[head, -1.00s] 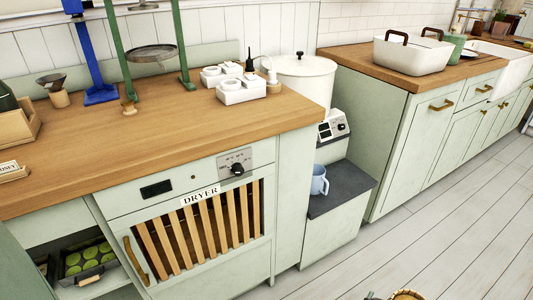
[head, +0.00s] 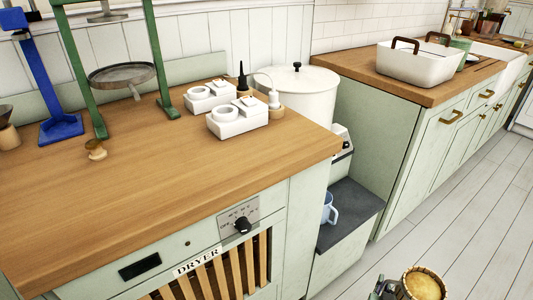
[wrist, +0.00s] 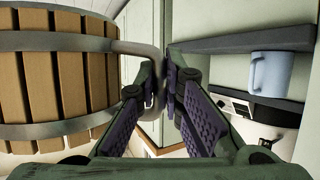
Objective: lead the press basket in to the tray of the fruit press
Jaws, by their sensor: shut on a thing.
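The press basket (wrist: 55,75), with upright wooden slats and grey metal hoops, fills the left of the wrist view. My gripper (wrist: 160,80) is shut on its grey side handle. In the head view the basket (head: 425,284) shows at the bottom edge, pale inside, with my gripper (head: 388,290) at its left. The fruit press (head: 160,50) is a green frame on the wooden counter at the left. Its round grey tray (head: 122,76) sits between the green legs. The basket is well apart from the tray, out over the floor side. The basket's lower part is cut off.
The counter front (head: 180,190) is clear. A blue mug (head: 329,210) sits on a low dark shelf.

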